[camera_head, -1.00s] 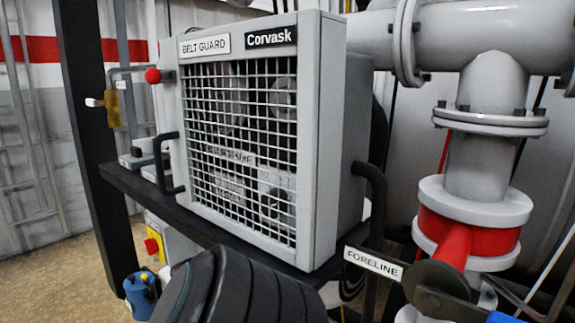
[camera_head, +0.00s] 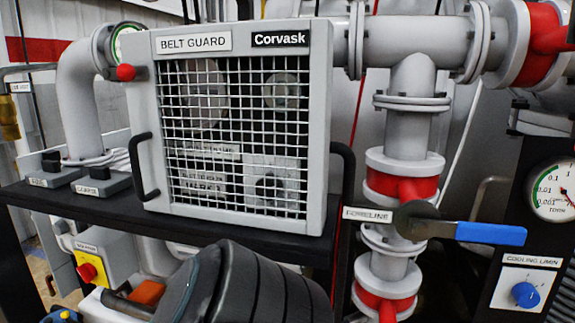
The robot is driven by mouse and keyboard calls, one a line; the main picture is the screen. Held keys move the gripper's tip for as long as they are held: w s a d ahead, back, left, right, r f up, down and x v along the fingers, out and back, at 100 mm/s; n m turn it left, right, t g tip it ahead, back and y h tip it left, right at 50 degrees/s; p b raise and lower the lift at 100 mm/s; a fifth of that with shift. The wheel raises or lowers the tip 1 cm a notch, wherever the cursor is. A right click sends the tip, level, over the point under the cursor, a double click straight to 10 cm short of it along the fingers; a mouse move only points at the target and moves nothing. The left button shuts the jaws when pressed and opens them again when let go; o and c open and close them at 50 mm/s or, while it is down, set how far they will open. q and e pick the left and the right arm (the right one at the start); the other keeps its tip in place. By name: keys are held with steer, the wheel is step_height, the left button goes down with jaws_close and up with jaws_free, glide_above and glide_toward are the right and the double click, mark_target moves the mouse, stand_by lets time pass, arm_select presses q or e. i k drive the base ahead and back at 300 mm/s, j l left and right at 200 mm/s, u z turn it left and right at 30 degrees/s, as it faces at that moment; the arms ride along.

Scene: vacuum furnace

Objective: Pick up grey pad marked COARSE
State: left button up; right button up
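A grey pad with a small label that seems to read COARSE (camera_head: 103,186) lies on the dark shelf, just left of the belt guard. The label is small and blurred. A second, similar dark grey pad (camera_head: 54,178) sits to its left; its label is too small to read surely. Each pad has a darker raised part on top. Neither of my grippers shows in the head view, so I cannot see their state.
The belt guard (camera_head: 325,110) with its black handle (camera_head: 137,165) stands right beside the pads. A grey pipe (camera_head: 80,100) rises behind them. The dark shelf (camera_head: 200,228) runs below. A dark ribbed body (camera_head: 255,285) fills the bottom centre. A blue-handled valve (camera_head: 490,232) sits at right.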

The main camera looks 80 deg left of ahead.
mark_target(99, 182)
steer(key=k+j+z, duration=0.1)
steer(key=k+z, duration=0.5)
steer(key=k, duration=0.2)
steer(key=k+j+u, duration=0.15)
steer(key=k, duration=1.5)
steer(key=l+u, duration=0.1)
steer(key=u, duration=1.4)
